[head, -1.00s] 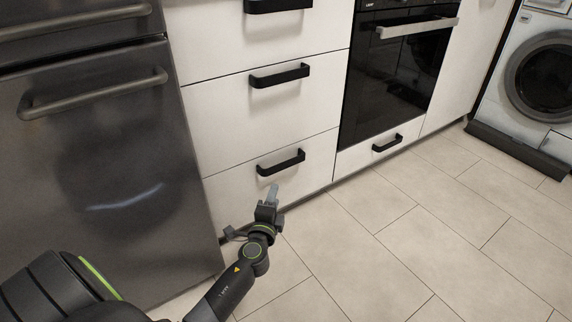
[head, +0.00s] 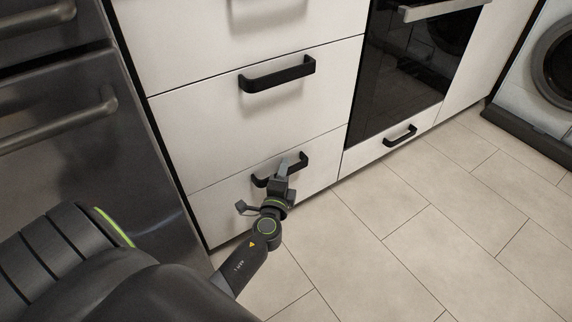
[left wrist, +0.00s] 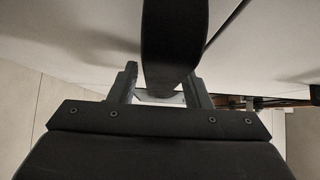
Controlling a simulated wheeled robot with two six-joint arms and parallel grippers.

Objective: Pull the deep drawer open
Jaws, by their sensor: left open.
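The white drawer stack stands in the middle of the head view. Its bottom drawer front (head: 231,209) is flush with the cabinet, and the middle drawer (head: 200,118) above it is shut too. The bottom drawer has a black bar handle (head: 263,182), partly hidden by my gripper. My left gripper (head: 283,168) is at this handle, with its fingers open. In the left wrist view the dark handle (left wrist: 174,45) runs between the two fingers (left wrist: 163,88). Whether the fingers touch it I cannot tell. My right gripper is not in view.
A dark steel appliance (head: 90,150) stands to the left of the drawers. A black oven (head: 405,75) with a low drawer handle (head: 400,136) is to the right, and a washing machine (head: 550,70) is at the far right. The tiled floor (head: 430,240) in front is clear.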

